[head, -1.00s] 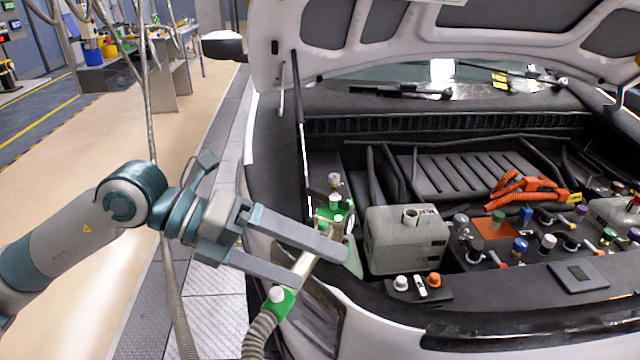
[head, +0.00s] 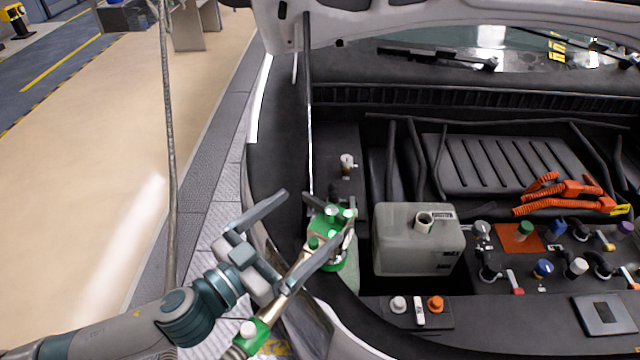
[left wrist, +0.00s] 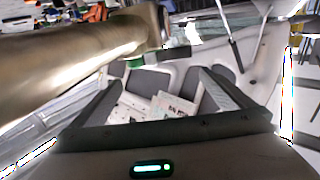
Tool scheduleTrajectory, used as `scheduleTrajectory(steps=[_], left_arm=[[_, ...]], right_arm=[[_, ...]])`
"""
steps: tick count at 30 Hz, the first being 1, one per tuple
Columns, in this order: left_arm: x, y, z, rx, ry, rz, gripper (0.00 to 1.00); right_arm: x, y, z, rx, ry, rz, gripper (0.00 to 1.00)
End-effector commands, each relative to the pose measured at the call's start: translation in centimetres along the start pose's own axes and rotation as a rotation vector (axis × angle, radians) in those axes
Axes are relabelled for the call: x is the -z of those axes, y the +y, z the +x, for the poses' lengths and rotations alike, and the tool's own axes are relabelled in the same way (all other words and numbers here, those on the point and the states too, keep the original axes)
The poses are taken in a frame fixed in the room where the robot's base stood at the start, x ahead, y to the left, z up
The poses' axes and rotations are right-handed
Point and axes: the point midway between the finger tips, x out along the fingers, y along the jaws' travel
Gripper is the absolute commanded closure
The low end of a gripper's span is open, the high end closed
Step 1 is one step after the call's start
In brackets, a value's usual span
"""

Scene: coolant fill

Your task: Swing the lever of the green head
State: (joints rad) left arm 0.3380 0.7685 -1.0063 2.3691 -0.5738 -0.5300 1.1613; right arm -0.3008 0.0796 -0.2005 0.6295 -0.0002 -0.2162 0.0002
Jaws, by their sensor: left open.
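The green head (head: 326,232), with white and green knobs, sits at the front left corner of the engine bay on a pale metal tube (head: 300,268). A short dark bar (head: 313,201) sticks out at its upper left; I cannot tell if it is the lever. My left gripper (head: 313,214) is open, one finger left of the head and the other passing in front of the tube and the head's lower side. Contact is unclear. In the left wrist view, both fingers of my left gripper (left wrist: 160,88) are spread with nothing between them, and the brassy tube (left wrist: 70,65) crosses close by.
A grey coolant tank (head: 415,245) stands right of the head. A panel with white and orange caps (head: 405,312) lies in front of it. Orange hoses (head: 560,195) and several small valves are farther right. A thin hanging cable (head: 168,130) is at left.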

Motion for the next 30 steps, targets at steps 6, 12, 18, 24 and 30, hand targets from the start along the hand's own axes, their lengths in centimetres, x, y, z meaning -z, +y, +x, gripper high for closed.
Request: scheduleTrajectory(steps=[6,12,18,24,30], left_arm=[[-1.7,-0.1,-0.4,0.035,-0.055,-0.049,0.0],[-1.7,-0.1,-0.4,0.034,-0.053,-0.047,0.0],[-1.5,-0.2,0.1,0.034,-0.051,-0.046,0.0],[-1.4,-0.2,2.0,0.034,-0.05,-0.044,0.0],[-1.5,-0.4,4.7,0.035,-0.05,-0.043,0.0]], right_arm=[[-0.6,0.1,-0.1,-0.001,-0.014,0.0,1.0],[-0.6,0.1,-0.1,-0.001,-0.013,0.0,1.0],[-0.5,0.1,-0.4,-0.001,-0.013,0.0,1.0],[-0.4,0.1,-1.4,-0.001,-0.013,0.0,1.0],[-0.3,0.0,-2.5,0.0,-0.013,0.001,1.0]])
